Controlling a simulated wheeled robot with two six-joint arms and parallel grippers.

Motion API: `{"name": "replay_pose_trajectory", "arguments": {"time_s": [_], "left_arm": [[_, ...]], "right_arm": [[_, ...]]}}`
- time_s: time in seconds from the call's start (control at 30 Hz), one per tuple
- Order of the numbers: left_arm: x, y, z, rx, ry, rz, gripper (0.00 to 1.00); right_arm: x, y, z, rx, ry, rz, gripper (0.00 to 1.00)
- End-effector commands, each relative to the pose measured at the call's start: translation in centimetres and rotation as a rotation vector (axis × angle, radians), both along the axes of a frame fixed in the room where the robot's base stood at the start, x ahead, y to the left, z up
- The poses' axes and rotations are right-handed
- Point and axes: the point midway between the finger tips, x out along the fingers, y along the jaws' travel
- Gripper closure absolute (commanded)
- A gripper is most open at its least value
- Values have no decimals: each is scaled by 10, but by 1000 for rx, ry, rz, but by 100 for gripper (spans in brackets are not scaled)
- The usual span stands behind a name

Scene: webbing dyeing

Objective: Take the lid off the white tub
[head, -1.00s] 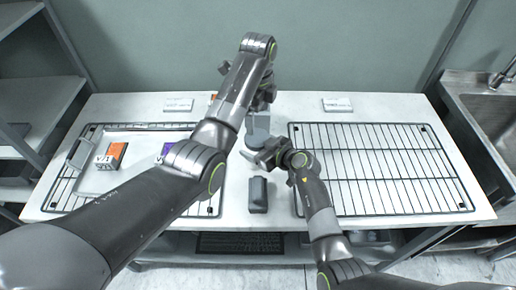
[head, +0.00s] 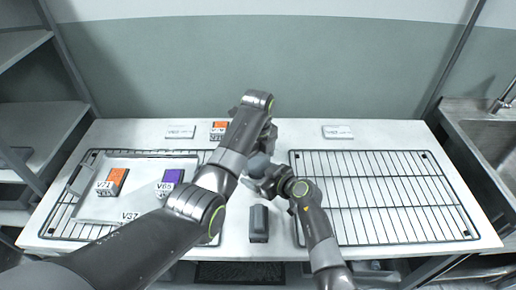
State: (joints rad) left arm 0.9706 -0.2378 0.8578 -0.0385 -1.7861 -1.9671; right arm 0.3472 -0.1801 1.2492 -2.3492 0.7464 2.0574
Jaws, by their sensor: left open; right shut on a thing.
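The white tub is mostly hidden behind my two arms. A small pale grey-blue patch (head: 257,163), which seems to be part of it, shows between my grippers near the middle of the table. My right gripper (head: 254,176) is shut on it from the front right, though the contact is largely covered. My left gripper (head: 266,142) is open above and behind that spot, its fingers mostly hidden by its own wrist. I cannot make out the lid separately.
A wire rack (head: 385,196) fills the right of the table (head: 285,232). A pale tray (head: 140,164) on the left holds orange V1 (head: 113,181) and purple V65 (head: 169,181) blocks. A dark block (head: 258,223) stands in front of my grippers. A sink (head: 492,125) is at right.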

Motion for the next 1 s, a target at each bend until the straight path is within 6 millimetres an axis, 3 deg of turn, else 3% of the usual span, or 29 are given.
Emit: {"name": "replay_pose_trajectory", "arguments": {"time_s": [0.2, 0.47, 0.8, 1.0], "left_arm": [[0, 0, -15, 0, 0, 0, 13], [0, 0, -16, -1, -1, 0, 13], [0, 0, -16, 0, -1, 0, 57], [0, 0, -16, -1, -2, 72, 58]], "right_arm": [[-1, 0, -1, 0, 2, 1, 88], [-1, 0, -1, -1, 3, 1, 88], [-1, 0, -1, -1, 3, 1, 88], [-1, 0, -1, -1, 3, 1, 88]]}}
